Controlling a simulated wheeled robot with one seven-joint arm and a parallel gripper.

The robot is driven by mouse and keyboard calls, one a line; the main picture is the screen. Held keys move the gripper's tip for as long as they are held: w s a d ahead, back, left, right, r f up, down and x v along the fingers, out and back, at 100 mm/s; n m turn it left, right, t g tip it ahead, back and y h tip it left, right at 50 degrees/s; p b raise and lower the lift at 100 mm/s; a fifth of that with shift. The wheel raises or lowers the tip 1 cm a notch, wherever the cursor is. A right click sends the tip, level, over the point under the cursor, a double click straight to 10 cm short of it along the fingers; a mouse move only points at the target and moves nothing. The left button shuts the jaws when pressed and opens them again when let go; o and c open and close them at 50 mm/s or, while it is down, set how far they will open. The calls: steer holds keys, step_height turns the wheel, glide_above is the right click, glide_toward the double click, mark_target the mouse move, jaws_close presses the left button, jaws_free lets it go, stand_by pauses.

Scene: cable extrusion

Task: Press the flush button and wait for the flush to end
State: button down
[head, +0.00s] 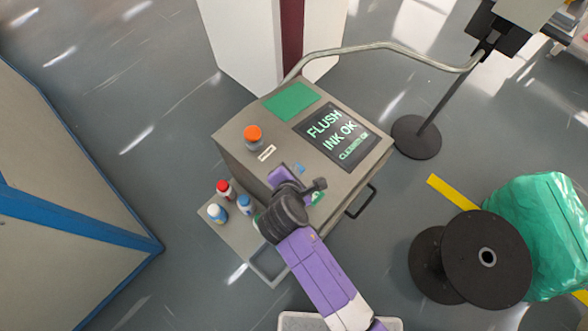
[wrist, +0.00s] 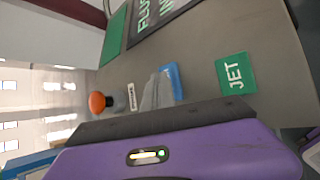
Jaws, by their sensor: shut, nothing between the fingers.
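The grey printer box (head: 235,130) has a dark screen (head: 335,130) on its top, which also shows in the wrist view (wrist: 165,15). Green text on it reads "FLUSH" and "INK OK", with a smaller line below. A blue button (head: 299,168) lies on the top face near my gripper (head: 284,178). In the wrist view the blue button (wrist: 172,80) is partly hidden behind my gripper's grey fingers (wrist: 155,90). The fingers are shut and empty, over or against the button; I cannot tell if they touch. Any marking on the button is hidden.
A green JET label (wrist: 235,72) is right of the fingers. An orange-topped knob (head: 252,134) and a flat green pad (head: 290,101) are also on the box. Small bottles (head: 224,188) stand on a side shelf. A black reel (head: 485,258) is at right.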

steer(key=shift+r, duration=0.1)
steer(key=shift+r+p, duration=0.75)
steer(key=shift+p, duration=0.3)
step_height(320, 180, up, 5)
steer(key=p, duration=0.5)
steer(key=shift+r+p, duration=0.1)
steer(key=shift+p, duration=0.2)
